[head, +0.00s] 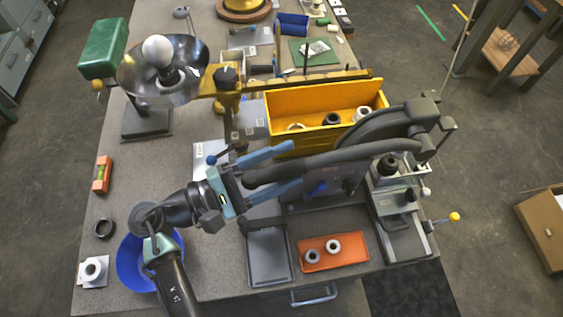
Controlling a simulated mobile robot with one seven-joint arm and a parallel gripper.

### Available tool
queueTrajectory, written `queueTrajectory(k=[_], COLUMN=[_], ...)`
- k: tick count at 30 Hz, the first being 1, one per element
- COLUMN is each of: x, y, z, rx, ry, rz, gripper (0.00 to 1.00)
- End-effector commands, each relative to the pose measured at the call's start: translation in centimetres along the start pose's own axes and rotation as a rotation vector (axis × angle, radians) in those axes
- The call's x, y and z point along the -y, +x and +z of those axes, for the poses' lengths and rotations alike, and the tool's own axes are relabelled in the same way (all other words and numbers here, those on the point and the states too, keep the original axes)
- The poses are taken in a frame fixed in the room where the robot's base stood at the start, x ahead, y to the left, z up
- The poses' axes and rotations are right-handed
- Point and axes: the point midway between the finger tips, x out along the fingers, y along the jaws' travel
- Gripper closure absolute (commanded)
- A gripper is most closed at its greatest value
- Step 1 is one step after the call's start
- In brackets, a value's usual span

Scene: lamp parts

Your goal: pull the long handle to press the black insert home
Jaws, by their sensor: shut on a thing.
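The long handle (345,157) is a thick dark-grey curved bar. It runs left from the pivot of a dark press (425,115) and lies low, close to level. My gripper (284,168) reaches in from the lower left, with its blue fingers on either side of the handle's left end and shut on it. A black ring-like part (388,161) sits on the grey block under the press head; it may be the black insert. How deep it sits cannot be told from this view.
A yellow bin (300,103) with black and white rings stands behind the handle. An orange tray (345,262) with two light rings and a dark grey tray (268,262) lie in front. A lamp with a metal shade (135,85) stands left; a blue bowl (130,265) is under my arm.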

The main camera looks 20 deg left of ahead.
Motion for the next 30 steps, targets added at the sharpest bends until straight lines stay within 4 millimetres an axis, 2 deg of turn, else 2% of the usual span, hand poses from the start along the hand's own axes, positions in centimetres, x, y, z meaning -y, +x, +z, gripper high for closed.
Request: queueTrajectory(k=[1,9,11,30], x=[-0.15,-0.35,-0.38,-0.55], y=[-0.05,-0.12,-0.14,-0.29], z=[0.0,-0.06,-0.09,-0.2], rx=[-0.001,-0.005,-0.006,-0.011], ry=[0.002,0.005,0.006,0.011], rz=[0.003,0.007,0.008,0.01], gripper=[0.43,0.92,1.0,1.0])
